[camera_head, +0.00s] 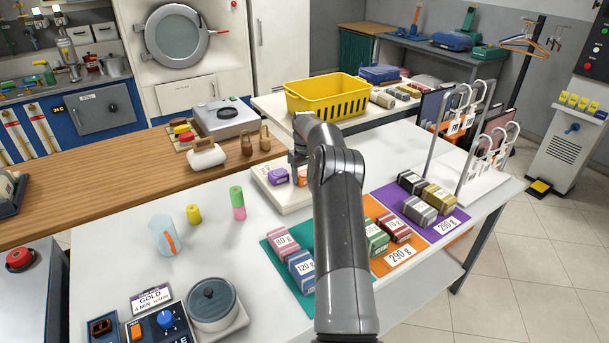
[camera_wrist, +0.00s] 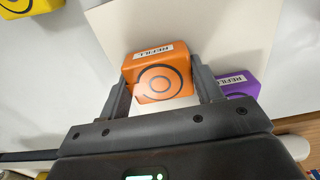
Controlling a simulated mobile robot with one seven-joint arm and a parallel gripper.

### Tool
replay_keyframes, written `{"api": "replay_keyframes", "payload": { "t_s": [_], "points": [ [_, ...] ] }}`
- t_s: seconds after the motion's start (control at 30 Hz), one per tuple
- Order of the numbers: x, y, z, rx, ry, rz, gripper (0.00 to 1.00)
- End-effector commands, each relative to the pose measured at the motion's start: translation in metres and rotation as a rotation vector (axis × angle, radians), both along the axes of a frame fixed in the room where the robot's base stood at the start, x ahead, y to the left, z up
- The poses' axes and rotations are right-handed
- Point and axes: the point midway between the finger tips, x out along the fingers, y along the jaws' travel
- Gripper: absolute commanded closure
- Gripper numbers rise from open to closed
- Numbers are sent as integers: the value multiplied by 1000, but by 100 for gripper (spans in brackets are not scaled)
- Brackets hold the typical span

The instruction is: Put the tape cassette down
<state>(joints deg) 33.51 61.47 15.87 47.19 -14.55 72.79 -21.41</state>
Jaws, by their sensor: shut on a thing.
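My gripper (camera_wrist: 158,88) is shut on an orange tape cassette (camera_wrist: 158,72) with a white REFILL label and a dark ring mark. In the head view the cassette (camera_head: 302,177) shows only in part beside my arm, under my gripper (camera_head: 299,168). It is over the cream-white tray (camera_head: 283,203); whether it touches the tray, I cannot tell. A purple REFILL cassette (camera_head: 277,175) sits on the same tray, just left of the orange one. In the wrist view the purple cassette (camera_wrist: 238,85) is right of my gripper, partly hidden by a finger.
A yellow basket (camera_head: 328,98) stands behind. Coloured mats with weight-marked blocks lie in front and right, including a purple mat (camera_head: 433,229). A green-pink cylinder (camera_head: 237,203), a yellow cylinder (camera_head: 194,214) and a clear cup (camera_head: 163,236) stand left. White table is bare between them and the tray.

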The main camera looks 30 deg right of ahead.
Motion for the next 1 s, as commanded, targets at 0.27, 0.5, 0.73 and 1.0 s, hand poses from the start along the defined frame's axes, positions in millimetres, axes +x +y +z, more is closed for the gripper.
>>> {"api": "replay_keyframes", "payload": {
  "t_s": [0.27, 0.5, 0.73, 1.0],
  "points": [
    [0, 0, -3, 0, 0, 0, 36],
    [0, 0, -3, 0, 0, 0, 19],
    [0, 0, -1, 0, 0, 0, 19],
    [0, -1, 36, -2, -4, 0, 19]
  ]
}}
